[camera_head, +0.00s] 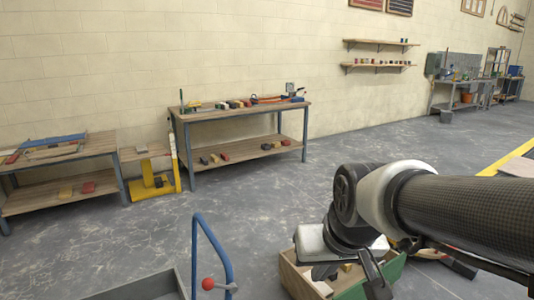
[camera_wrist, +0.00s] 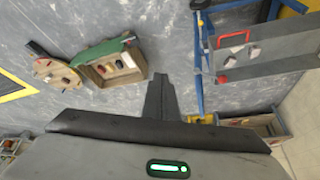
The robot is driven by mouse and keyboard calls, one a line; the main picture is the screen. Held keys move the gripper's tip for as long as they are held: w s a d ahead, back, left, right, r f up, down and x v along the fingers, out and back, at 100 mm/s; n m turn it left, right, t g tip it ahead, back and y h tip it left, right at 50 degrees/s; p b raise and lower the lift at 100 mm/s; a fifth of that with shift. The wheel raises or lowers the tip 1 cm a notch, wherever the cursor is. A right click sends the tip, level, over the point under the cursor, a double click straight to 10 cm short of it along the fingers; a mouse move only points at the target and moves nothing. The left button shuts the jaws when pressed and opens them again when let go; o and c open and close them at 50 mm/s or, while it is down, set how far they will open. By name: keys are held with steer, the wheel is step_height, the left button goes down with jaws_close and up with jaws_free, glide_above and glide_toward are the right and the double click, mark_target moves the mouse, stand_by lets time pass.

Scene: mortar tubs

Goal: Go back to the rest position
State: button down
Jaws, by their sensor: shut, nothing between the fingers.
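My gripper (camera_wrist: 162,98) shows in the wrist view as two dark fingers closed together, with nothing between them. It points down over the grey floor. In the head view my arm reaches in from the right and bends down.
A grey tray (camera_wrist: 285,66) with a red handle lies right of the fingers, by blue bars. A round wooden piece (camera_wrist: 50,66) lies left of the box. A blue rail (camera_head: 213,245) stands front centre.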

steer(key=s+d+r+m, duration=0.1)
steer(key=s+d+r, duration=0.25)
steer(key=s, duration=0.55)
step_height(320, 180, up, 20)
steer(key=p, duration=2)
steer(key=shift+d+f+h, duration=0.2)
steer(key=shift+d+h, duration=0.05)
steer(key=shift+h, duration=0.15)
